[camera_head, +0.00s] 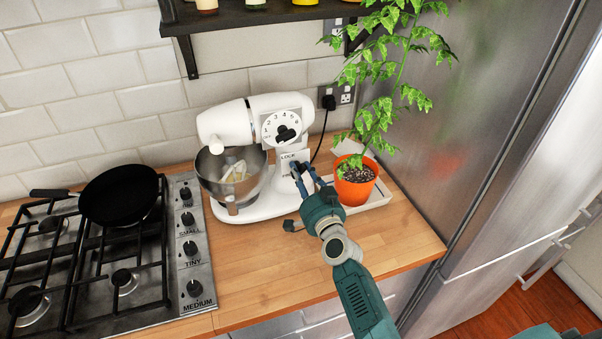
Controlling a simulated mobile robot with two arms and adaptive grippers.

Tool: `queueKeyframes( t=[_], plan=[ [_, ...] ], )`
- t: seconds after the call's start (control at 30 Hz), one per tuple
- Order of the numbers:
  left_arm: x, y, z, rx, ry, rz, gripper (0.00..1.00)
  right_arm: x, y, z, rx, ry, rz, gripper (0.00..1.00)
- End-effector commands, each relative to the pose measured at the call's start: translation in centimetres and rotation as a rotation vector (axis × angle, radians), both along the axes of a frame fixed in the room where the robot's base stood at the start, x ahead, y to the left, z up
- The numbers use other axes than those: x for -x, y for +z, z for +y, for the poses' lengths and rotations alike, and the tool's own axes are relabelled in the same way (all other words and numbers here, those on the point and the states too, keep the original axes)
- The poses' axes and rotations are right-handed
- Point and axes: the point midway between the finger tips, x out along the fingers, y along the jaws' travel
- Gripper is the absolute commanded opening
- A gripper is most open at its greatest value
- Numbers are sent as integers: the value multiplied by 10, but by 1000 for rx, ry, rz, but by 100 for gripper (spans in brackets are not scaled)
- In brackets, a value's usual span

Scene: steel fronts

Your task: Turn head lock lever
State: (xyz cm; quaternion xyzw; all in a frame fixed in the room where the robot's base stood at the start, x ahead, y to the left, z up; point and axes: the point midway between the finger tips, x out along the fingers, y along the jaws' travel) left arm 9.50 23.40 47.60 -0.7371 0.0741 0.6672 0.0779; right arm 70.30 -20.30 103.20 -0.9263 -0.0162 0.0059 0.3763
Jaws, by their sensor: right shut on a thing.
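A white stand mixer (262,195) stands on the wooden counter with its head level over a steel bowl (231,187). A white beater shows inside the bowl. A numbered dial with a black knob sits on the side of the head. The head lock lever (293,163) is a small dark part by the word "LOCK" on the neck, mostly hidden by my fingers. My right gripper (299,171) reaches in from the lower right and is shut on the lever. My left gripper is not in view.
An orange pot (356,184) with a tall leafy plant stands on a white tray close to the right of my gripper. A gas hob (120,262) with a black pan (118,195) is at left. A steel fridge (470,120) bounds the right. A dark shelf (250,20) hangs above.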

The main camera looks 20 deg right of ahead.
Motion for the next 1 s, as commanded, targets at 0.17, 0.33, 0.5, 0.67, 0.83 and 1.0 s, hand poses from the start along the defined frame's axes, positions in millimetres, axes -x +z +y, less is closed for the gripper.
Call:
queueKeyframes(
  t=[0.17, 0.33, 0.5, 0.67, 0.83, 1.0],
  plan=[
    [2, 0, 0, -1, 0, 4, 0, 0, -2, -1, 5, -1, 3, 44],
    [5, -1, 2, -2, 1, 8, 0, 0, -1, -1, 3, -1, 2, 44],
    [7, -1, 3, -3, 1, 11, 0, 10, -2, -1, 2, -1, 2, 44],
    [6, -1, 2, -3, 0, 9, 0, 39, -3, -2, 3, -1, 5, 44],
    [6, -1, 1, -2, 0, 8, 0, 77, -3, -4, 5, -1, 5, 44],
    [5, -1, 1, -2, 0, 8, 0, 105, -3, -5, 5, -1, 4, 44]
  ],
)
